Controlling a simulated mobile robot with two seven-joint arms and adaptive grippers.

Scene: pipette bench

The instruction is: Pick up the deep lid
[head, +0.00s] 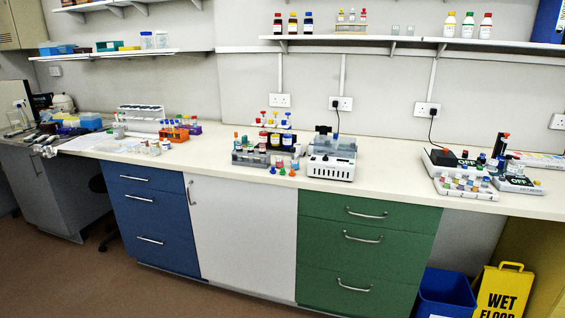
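Neither of my grippers shows in the head view. No thing on the bench can be told for sure as the deep lid; the items are small at this distance. Small coloured caps or lids, among them a red one (283,173), lie at the front edge near the middle of the bench. A grey rack (250,158) with bottles stands just behind and to the left of them. A white and grey machine (331,167) stands to their right.
The long white worktop (400,160) runs along the wall, with bare stretches between groups. Orange and purple racks (174,134) stand at left. Below are a blue bin (445,293) and a yellow wet-floor sign (504,292).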

